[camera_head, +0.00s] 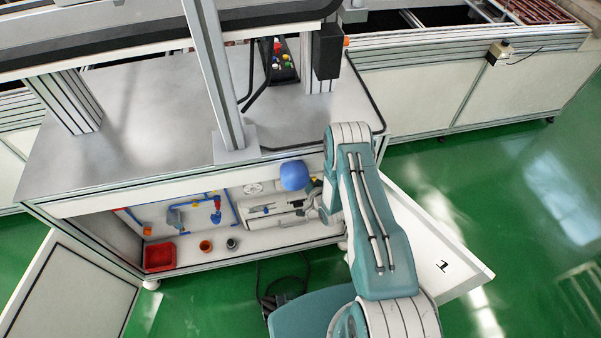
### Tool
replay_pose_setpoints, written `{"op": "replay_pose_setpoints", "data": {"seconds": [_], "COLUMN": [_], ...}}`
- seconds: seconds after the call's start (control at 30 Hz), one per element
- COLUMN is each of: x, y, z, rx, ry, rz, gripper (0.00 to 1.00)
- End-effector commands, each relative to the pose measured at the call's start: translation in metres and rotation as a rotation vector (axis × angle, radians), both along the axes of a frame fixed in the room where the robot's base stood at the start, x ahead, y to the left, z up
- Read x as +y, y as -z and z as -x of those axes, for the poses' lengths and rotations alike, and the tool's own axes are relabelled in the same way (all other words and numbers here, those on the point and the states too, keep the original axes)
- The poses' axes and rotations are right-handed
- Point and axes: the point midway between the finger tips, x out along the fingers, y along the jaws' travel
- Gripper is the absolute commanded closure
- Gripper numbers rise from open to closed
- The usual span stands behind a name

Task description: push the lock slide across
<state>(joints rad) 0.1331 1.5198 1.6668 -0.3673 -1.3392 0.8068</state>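The lock slide cannot be made out for sure. A pale panel with small grey metal parts (275,209) is inside the open cabinet under the steel table, and the slide may be among these parts. My gripper (314,206) is at the right end of these parts, inside the cabinet opening. My arm partly hides it, and its fingers are too small to read. Whether it touches anything cannot be told. A round blue shape (294,175) is just above and left of my gripper, in front of the table's front edge.
Blue pipes with a valve (216,210) are on the cabinet's back wall. A red bin (160,256) and two small pots (205,246) stand on its floor. The open right door (425,250), marked 1, is beside my arm. The left door (75,290) is open too.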

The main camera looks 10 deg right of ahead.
Motion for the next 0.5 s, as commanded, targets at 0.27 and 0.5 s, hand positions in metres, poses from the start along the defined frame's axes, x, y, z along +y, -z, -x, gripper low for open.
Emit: {"op": "replay_pose_setpoints", "data": {"seconds": [0.27,0.5], "x": [0.008,0.008], "y": [0.009,0.01], "z": [-0.031,-0.034], "rx": [-0.001,0.001], "ry": [-0.001,0.001], "rz": [0.0,-0.001], "gripper": [0.35,0.35]}}
